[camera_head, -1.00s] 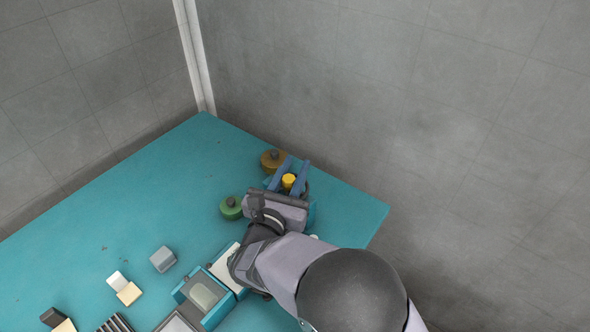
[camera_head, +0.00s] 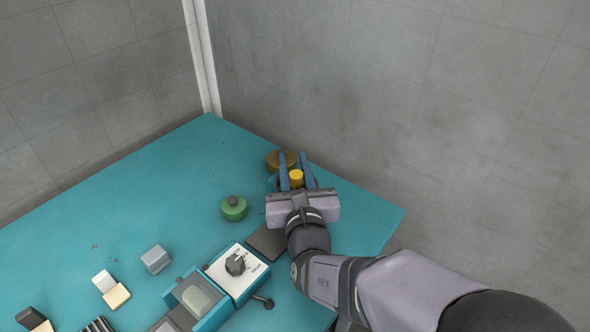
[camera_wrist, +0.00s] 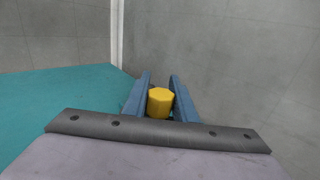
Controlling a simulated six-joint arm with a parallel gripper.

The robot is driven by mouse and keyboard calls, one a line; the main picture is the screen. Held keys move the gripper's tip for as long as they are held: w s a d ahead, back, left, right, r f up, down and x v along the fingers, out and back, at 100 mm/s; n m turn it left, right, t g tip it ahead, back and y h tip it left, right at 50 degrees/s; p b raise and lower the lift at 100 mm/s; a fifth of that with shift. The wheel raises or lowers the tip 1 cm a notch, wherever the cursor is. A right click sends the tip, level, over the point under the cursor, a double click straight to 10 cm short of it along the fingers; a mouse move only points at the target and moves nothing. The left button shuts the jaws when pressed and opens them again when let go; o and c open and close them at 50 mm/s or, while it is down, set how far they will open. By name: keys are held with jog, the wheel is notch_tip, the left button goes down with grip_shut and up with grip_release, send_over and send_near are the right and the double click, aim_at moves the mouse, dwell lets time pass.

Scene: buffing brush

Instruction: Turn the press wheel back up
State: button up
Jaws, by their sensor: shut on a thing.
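A yellow faceted knob (camera_head: 296,178), which looks like the press wheel, stands at the back right of the teal table. My gripper (camera_head: 296,172) is shut on it, with one blue finger on each side. In the wrist view the knob (camera_wrist: 160,102) sits between the two blue fingers (camera_wrist: 159,95), and its top shows. Its lower part and most of the press under it are hidden by my gripper.
A brown-yellow round piece (camera_head: 274,160) stands close behind my gripper. A green round piece (camera_head: 233,208) stands to its left. A white dial panel (camera_head: 250,281) and a teal tray (camera_head: 188,296) are nearer. The left-back tabletop is clear; walls rise behind.

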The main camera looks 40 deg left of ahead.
aim_at(297, 183)
jog(key=o, duration=1)
jog(key=shift+o, duration=0.2)
jog(key=shift+b+v, duration=0.45)
jog(key=shift+v, duration=3.25)
